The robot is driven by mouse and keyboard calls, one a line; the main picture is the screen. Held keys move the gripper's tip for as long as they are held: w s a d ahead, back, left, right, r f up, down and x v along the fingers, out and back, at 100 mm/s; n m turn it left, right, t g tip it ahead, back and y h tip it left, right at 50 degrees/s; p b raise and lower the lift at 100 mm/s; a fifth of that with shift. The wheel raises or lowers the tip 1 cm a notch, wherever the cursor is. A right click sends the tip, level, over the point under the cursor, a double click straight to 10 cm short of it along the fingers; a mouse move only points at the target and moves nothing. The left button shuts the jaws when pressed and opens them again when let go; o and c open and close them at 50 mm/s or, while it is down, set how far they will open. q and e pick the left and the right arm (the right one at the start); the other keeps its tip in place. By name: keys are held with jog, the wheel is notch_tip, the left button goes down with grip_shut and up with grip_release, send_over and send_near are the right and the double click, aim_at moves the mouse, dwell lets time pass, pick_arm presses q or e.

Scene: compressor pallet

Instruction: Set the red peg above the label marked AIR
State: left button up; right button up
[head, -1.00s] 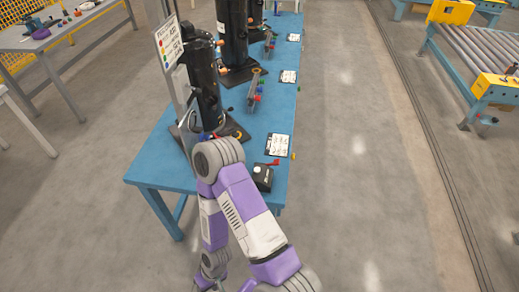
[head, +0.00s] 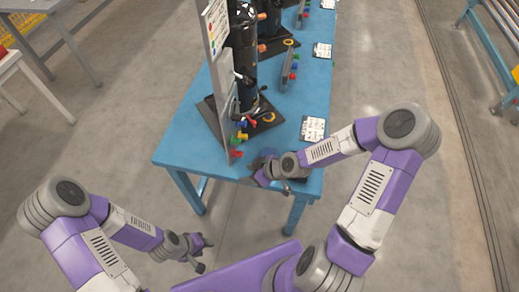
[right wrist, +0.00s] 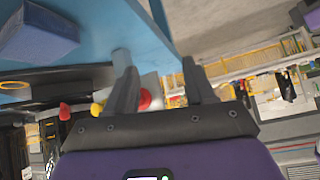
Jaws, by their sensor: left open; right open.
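A small red peg-like piece (head: 236,153) shows at the lower edge of the upright panel (head: 221,85), by the table's front corner. Green, blue and yellow pieces sit just above it. Another red part (head: 251,124) is by the compressor base. No label marked AIR is legible. My right gripper (head: 262,174) is open at the table's front edge, right of these pieces. In the right wrist view its open fingers (right wrist: 160,85) have a red piece (right wrist: 145,98) showing behind them; I cannot tell its distance. My left gripper (head: 203,254) is open and empty, low in front of the table.
The blue table (head: 180,150) bears black compressors (head: 243,50) on dark bases. A white printed card (head: 313,129) lies near its right edge. A small bracket with coloured pieces (head: 289,66) stands further back. A white table (head: 20,70) is at far left. The floor between is clear.

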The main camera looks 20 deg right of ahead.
aim_at(238, 154)
jog(key=w+d+r+n+t, duration=0.2)
jog(key=w+d+r+n, duration=0.15)
jog(key=r, duration=0.25)
jog(key=w+a+f+n+b, duration=0.1)
jog(key=w+a+f+b, duration=0.2)
jog(key=f, duration=0.1)
jog(key=shift+w+f+h, duration=0.3)
jog(key=shift+f, duration=0.05)
jog(key=shift+c, duration=0.3)
grip_shut()
